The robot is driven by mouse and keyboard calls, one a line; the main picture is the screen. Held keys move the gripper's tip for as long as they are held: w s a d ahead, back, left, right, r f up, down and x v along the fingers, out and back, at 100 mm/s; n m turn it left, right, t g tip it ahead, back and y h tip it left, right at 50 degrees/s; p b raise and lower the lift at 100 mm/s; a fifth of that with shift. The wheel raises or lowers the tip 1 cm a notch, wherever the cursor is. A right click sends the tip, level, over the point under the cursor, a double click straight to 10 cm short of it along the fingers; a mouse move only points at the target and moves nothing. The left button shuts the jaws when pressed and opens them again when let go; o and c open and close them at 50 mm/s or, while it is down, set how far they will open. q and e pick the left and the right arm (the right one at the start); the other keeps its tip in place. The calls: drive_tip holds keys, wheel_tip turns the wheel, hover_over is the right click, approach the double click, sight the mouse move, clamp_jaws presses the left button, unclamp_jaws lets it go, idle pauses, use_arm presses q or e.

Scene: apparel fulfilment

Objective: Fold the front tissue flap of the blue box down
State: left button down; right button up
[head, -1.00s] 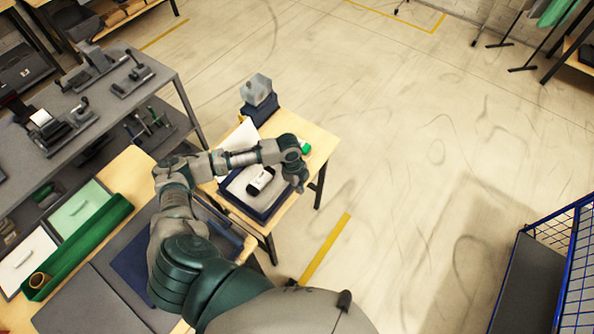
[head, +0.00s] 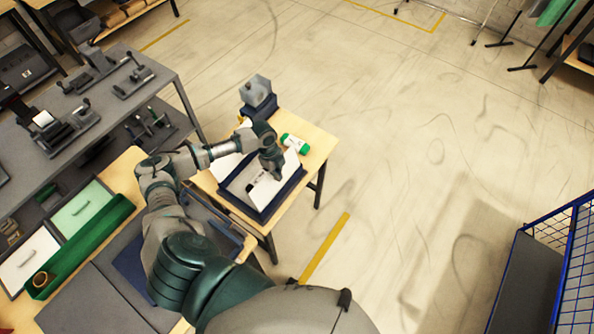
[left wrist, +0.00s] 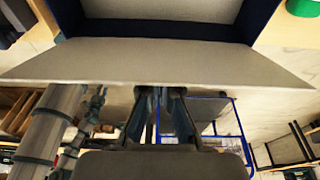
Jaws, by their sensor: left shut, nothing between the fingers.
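The dark blue box (head: 241,206) sits on the small wooden table in the head view. A pale tissue flap (head: 284,181) stands raised over its right part, and another white sheet (head: 228,166) rises at its left side. My left gripper (head: 276,174) is shut and empty at the raised flap. In the left wrist view the flap (left wrist: 160,62) spans the picture below the blue box wall (left wrist: 245,20). The shut fingertips (left wrist: 160,92) are at the flap's lower edge; I cannot tell whether they touch. A small dark item in the box is partly covered. My right gripper is not seen.
A white roll with green ends (head: 295,144) lies behind the box on the table (head: 318,148). A grey cube-like device (head: 256,90) stands at the table's back corner. A grey workbench (head: 155,80) is at left, a blue mesh cart (head: 570,260) at right.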

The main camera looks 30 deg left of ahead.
use_arm(q)
drive_tip(key=shift+a+r, duration=0.1)
drive_tip(key=shift+a, duration=0.5)
drive_tip(key=shift+w+a+f+b, duration=0.1)
drive_tip(key=shift+a+f+b, duration=0.45)
drive_tip(key=shift+a+f, duration=0.7)
drive_tip(key=shift+w+a+f+b, duration=0.1)
drive_tip(key=shift+a+f+b, duration=0.45)
drive_tip(key=shift+a+f, duration=0.65)
drive_tip(key=shift+f+b, duration=0.45)
drive_tip(key=shift+f, duration=0.25)
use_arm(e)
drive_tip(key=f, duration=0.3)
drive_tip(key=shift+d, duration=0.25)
use_arm(q)
drive_tip(key=shift+r, duration=0.15)
